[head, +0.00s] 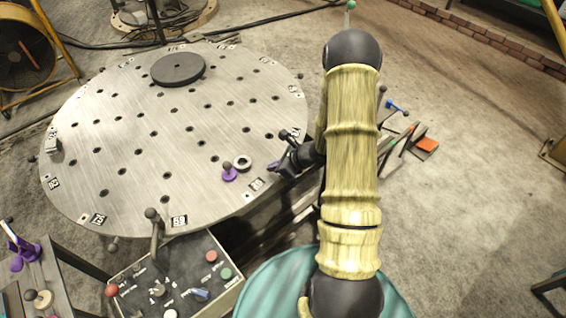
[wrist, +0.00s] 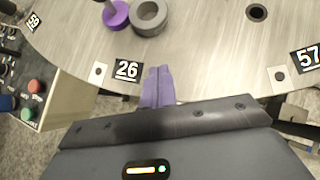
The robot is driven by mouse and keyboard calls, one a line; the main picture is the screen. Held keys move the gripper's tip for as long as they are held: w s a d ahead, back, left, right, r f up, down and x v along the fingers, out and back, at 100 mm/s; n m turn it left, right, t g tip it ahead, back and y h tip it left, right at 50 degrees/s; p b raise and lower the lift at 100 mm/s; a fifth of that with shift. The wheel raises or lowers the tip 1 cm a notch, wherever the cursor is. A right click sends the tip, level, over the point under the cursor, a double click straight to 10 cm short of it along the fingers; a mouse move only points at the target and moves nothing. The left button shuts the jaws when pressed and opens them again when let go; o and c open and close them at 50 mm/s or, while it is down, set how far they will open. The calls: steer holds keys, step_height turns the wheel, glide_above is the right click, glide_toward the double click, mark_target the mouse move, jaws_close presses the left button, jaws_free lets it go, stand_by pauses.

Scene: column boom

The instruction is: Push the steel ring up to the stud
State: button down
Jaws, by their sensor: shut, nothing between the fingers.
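The steel ring (head: 243,162) lies flat on the round metal table, near its front right edge. The stud (head: 229,172), with a purple base and a grey knob, stands just left of the ring. In the wrist view the ring (wrist: 149,16) sits right beside the purple stud base (wrist: 116,14); they look to be touching or nearly so. My gripper (head: 272,167) is at the table's right edge, to the right of the ring. Its purple fingers (wrist: 158,84) are shut and empty, pointing toward the ring with a gap of bare table between.
The round table (head: 150,120) has many holes and numbered tags, including a 26 tag (wrist: 127,69) beside my fingers. A dark disc (head: 178,68) lies at its far side. A control box (head: 175,280) with buttons and a lever stands at the front. The table around the ring is mostly clear.

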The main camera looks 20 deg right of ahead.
mark_target(251, 164)
steer(key=w+a, duration=0.1)
steer(key=w+a+f, duration=0.1)
steer(key=w+a+p, duration=0.1)
steer(key=w+a, duration=0.1)
steer(key=shift+a+f, duration=0.1)
steer(key=shift+f, duration=0.25)
steer(key=shift+w+a+f+b, duration=0.15)
steer(key=shift+w+a+b, duration=0.25)
steer(key=shift+b, duration=0.2)
steer(key=shift+w+a, duration=0.25)
steer(key=shift+s+d, duration=0.1)
steer(key=shift+d, duration=0.05)
